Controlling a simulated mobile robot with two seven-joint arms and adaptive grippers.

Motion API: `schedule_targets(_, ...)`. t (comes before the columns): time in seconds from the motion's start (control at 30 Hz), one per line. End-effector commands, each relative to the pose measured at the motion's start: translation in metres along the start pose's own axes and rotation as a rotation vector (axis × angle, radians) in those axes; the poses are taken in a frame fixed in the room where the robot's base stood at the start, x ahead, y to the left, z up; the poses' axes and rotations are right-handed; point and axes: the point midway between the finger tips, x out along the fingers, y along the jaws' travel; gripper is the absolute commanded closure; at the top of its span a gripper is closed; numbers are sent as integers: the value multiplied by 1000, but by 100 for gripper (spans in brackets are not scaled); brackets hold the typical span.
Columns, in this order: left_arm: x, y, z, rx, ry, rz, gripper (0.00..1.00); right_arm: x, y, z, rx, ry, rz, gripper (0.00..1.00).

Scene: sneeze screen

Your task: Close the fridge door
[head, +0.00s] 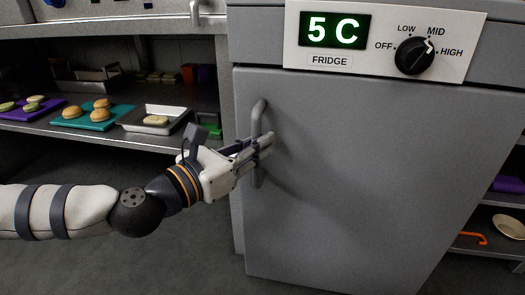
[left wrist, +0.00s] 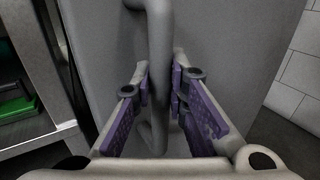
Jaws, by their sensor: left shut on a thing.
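The grey fridge door (head: 350,180) fills the middle and right of the head view, below the control panel. It looks flush or nearly flush with the fridge front; I cannot tell if a small gap remains. The door's vertical bar handle (head: 259,117) is near its left edge. My left gripper (head: 262,145) reaches in from the left and is shut on the handle. In the left wrist view the handle (left wrist: 158,60) runs down between the purple-padded fingers of the gripper (left wrist: 160,95). My right gripper is not in view.
The fridge panel (head: 380,38) reads 5 C and has a black knob. To the left, an open shelf (head: 60,125) holds trays with food. At the right is another shelf with a pale bowl (head: 509,226). The floor (head: 130,265) at lower left is clear.

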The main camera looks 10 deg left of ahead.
Motion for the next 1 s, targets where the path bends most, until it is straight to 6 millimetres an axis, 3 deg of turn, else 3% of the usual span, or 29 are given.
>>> schedule_targets(0.07,0,1,-1,-3,3,4,100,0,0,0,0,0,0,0)
schedule_targets(0.1,0,1,-1,-3,3,4,80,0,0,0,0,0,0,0)
schedule_targets(0.17,0,1,-1,-2,3,4,66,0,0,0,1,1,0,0)
schedule_targets(0.53,-8,1,-1,-1,3,4,65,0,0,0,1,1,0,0)
schedule_targets(0.8,-79,2,-1,-1,4,7,65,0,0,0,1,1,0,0)
schedule_targets(1.0,-114,1,-1,-1,4,5,65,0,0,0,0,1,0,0)
